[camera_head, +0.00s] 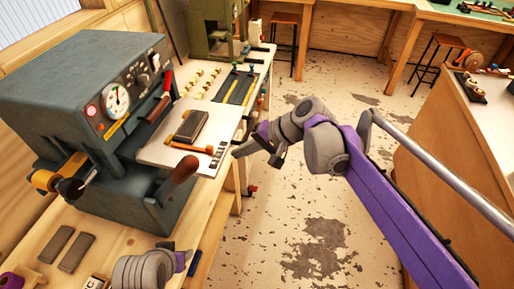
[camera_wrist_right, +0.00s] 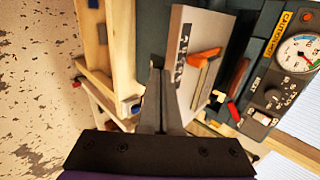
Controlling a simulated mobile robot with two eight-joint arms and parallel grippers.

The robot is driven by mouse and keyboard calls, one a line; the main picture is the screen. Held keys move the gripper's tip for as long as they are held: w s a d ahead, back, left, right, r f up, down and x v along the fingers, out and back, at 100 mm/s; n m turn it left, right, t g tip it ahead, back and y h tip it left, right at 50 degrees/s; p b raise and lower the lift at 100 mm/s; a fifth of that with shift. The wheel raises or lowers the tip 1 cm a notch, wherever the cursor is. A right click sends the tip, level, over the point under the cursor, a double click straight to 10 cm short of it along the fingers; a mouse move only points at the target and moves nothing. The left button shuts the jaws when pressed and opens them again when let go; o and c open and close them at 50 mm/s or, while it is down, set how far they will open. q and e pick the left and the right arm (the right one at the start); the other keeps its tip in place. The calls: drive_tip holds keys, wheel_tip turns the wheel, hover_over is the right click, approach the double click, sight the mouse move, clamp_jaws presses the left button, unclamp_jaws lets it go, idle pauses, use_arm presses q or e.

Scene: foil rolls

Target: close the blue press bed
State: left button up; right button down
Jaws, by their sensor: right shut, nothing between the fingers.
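The blue-grey press (camera_head: 85,85) stands on the bench at the left, with a dial gauge and switches on its front. My right gripper (camera_head: 240,152) is shut and empty, just right of the bed's outer edge; contact cannot be told. In the right wrist view the shut fingers (camera_wrist_right: 157,75) point up beside the bed's lettered outer face (camera_wrist_right: 184,55). Part of my left arm shows at the bottom left; its fingers cannot be made out clearly.
A red-brown lever handle (camera_head: 180,177) stands up in front of the bed. A green machine (camera_head: 215,25) and small brass parts are farther along the bench. Two dark bars (camera_head: 68,250) lie near the front. The floor right of the bench is clear.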

sight(155, 138)
drive_tip(key=shift+w+a, duration=0.3)
drive_tip(key=shift+a, duration=0.4)
drive_tip(key=w+a, duration=0.2)
drive_tip(key=a, duration=0.5)
drive_tip(key=w+a+p, duration=0.1)
drive_tip(key=w+a, duration=0.1)
drive_tip(key=a, duration=0.5)
drive_tip(key=w+a, duration=0.3)
drive_tip(key=a, duration=0.4)
drive_tip(key=shift+a, duration=0.25)
